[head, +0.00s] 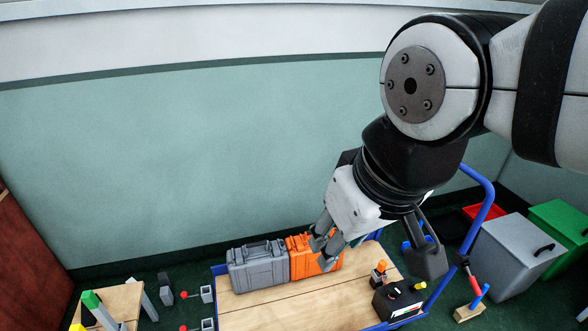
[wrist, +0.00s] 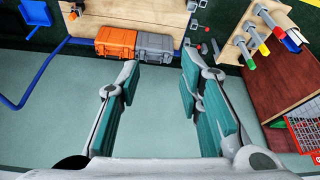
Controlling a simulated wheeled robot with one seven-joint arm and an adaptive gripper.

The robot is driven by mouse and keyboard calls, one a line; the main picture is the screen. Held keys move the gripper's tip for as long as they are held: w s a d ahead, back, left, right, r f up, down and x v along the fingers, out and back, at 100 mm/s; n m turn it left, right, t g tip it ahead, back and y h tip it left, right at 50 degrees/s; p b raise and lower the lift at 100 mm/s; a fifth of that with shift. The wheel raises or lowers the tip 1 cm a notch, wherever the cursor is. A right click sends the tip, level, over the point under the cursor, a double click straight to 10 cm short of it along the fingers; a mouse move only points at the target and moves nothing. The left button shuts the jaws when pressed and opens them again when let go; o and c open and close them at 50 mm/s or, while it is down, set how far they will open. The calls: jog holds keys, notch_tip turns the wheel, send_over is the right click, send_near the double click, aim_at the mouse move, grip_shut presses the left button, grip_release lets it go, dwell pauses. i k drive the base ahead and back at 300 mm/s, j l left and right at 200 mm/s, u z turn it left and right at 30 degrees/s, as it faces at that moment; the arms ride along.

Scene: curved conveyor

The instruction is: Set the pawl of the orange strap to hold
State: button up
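My gripper (head: 326,246) hangs over the trolley in the head view, in front of part of the orange case. In the wrist view my gripper (wrist: 160,85) is open, its two teal-padded fingers wide apart with nothing between them. A small post with an orange block on top (head: 380,270) stands on the right part of the trolley deck, apart from my gripper. It shows small near the top edge of the wrist view (wrist: 74,10). I cannot tell whether it belongs to the orange strap. No strap or pawl can be made out clearly.
The blue-railed trolley (head: 270,307) carries a grey case (head: 257,265), an orange case (head: 302,258) and a black box (head: 398,298). A grey bin (head: 505,255) and a green bin (head: 560,235) stand right. A wooden stand with coloured pegs (head: 118,300) is left.

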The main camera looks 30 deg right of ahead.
aim_at(421, 285)
jog(key=z, duration=1.45)
jog(key=k+l+u, duration=0.1)
jog(key=k+l, duration=0.25)
jog(key=i+j+u, duration=0.1)
jog(key=u, duration=0.4)
jog(key=i+u, duration=0.15)
jog(key=u, duration=0.35)
jog(key=i+u, duration=0.15)
jog(key=u, duration=0.35)
jog(key=k+z, duration=0.45)
jog(key=z, duration=0.75)
jog(key=j+z, duration=0.1)
jog(key=z, duration=0.15)
jog(key=k, duration=0.05)
